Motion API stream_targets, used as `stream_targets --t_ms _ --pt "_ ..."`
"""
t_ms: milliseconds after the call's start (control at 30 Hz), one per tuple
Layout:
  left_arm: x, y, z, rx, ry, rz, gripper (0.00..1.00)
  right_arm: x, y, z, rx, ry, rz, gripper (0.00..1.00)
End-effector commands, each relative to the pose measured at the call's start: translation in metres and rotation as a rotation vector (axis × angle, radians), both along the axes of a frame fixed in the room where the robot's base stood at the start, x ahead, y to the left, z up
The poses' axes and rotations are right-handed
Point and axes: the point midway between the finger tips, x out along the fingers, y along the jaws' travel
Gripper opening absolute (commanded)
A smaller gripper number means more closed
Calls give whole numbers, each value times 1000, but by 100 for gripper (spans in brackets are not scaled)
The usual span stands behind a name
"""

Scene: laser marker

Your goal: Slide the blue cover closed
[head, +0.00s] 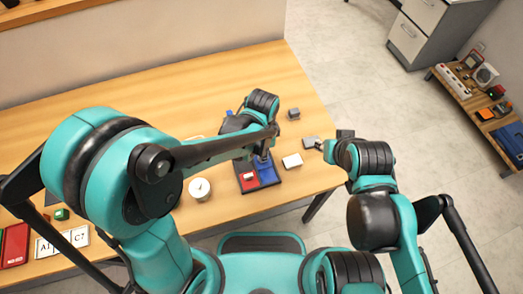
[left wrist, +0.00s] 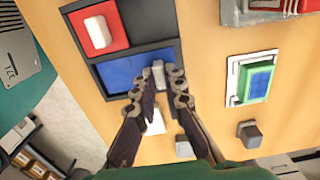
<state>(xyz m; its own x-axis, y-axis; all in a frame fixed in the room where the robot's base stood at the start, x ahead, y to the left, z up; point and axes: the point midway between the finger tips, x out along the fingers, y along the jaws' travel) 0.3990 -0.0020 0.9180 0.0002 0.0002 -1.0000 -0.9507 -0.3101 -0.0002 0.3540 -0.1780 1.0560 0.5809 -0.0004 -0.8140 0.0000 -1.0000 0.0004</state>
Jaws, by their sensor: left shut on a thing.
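The laser marker's dark tray (left wrist: 182,30) holds a red panel (left wrist: 80,25) with a white handle and the blue cover (left wrist: 125,73) beside it. In the head view the blue cover (head: 266,172) lies right of the red panel (head: 247,180). A pale grey handle (left wrist: 158,72) stands at the right end of the blue cover in the wrist view. My left gripper (left wrist: 160,85) is shut on this handle, and its fingers hide part of the cover's edge. In the head view my left gripper (head: 263,154) is over the cover, partly hidden by my arm. My right gripper (head: 323,146) is by the table's right edge, its fingers unclear.
A white block (head: 292,161), a grey block (head: 311,142) and a grey cube (head: 293,114) stand right of the tray. A round white dial (head: 200,189) stands left of it. A green-framed block (left wrist: 256,80) is in the wrist view. Bare table lies behind.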

Motion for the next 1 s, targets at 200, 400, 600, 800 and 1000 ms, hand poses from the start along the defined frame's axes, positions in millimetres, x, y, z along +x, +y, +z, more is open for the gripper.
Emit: stream_targets --t_ms 200,400,600,800,1000 --pt "-42 -14 0 0 1 -6 0 0 0 0 0 0 0 32" --pt "-53 -17 0 -2 3 -2 0 0 0 0 0 0 0 32" --pt "-53 -17 0 -3 4 -2 0 0 0 0 0 0 0 32" --pt "-53 -17 0 -1 4 -2 32 0 0 0 0 0 0 32" --pt "-52 -17 1 -1 2 -1 32 0 0 0 0 0 0 32"
